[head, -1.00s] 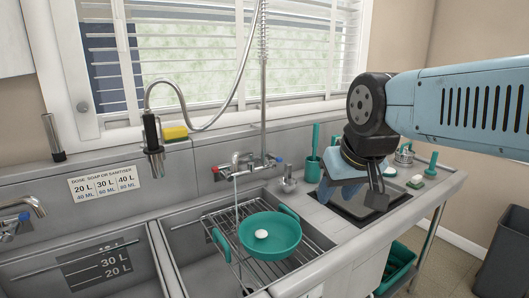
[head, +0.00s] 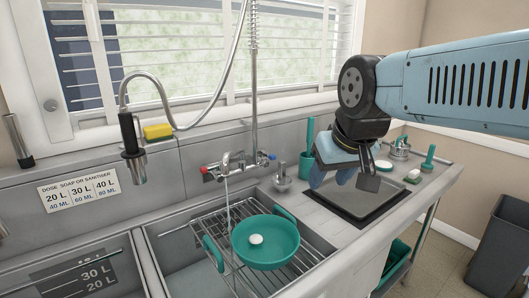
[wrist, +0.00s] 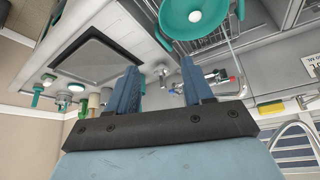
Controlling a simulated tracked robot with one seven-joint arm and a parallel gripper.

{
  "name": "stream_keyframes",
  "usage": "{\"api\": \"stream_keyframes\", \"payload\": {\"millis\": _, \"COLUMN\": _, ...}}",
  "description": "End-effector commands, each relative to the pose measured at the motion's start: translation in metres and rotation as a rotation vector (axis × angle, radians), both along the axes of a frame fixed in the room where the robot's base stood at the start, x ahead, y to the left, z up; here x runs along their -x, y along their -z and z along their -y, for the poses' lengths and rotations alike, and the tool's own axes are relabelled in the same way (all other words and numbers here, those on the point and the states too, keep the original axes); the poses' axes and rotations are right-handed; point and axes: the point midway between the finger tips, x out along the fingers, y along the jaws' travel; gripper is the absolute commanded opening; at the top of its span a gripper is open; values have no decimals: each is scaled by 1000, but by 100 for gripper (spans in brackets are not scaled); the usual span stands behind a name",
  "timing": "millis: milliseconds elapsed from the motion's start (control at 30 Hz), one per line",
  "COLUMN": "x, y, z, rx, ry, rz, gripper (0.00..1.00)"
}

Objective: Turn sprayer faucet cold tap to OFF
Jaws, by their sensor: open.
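The sprayer faucet (head: 238,166) is on the wall behind the basin. Its red-marked tap (head: 204,169) is on the left and its blue-marked cold tap (head: 268,158) on the right. A thin stream of water (head: 228,205) falls from its spout towards the teal pan (head: 266,243). My gripper (head: 345,178) is open and empty, right of the cold tap and above the dark tray, apart from the faucet. In the wrist view my gripper (wrist: 160,85) shows two spread blue fingers, with the faucet's red tap (wrist: 233,79) beyond the right finger.
The pan sits on a wire rack (head: 197,228) in the basin. A dark tray (head: 350,200) lies on the right counter, with a teal brush holder (head: 307,160) behind it. The spray head (head: 130,135) and yellow sponge (head: 158,131) are at the left. A bin (head: 495,240) stands at right.

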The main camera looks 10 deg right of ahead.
Motion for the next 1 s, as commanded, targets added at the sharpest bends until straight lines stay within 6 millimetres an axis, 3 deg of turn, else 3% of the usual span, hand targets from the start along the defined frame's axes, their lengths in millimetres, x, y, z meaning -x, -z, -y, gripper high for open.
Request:
{"api": "stream_keyframes", "payload": {"millis": 167, "x": -29, "y": -18, "z": 4, "rx": 11, "ry": -24, "rz": -38, "gripper": 51}}
{"api": "stream_keyframes", "payload": {"millis": 500, "x": -117, "y": -54, "z": 3, "rx": 40, "ry": -99, "rz": -140, "gripper": 51}}
{"api": "stream_keyframes", "payload": {"millis": 733, "x": -181, "y": -64, "z": 3, "rx": 57, "ry": -152, "rz": -207, "gripper": 51}}
{"api": "stream_keyframes", "payload": {"millis": 1000, "x": -259, "y": -61, "z": 2, "rx": 72, "ry": -216, "rz": -288, "gripper": 51}}
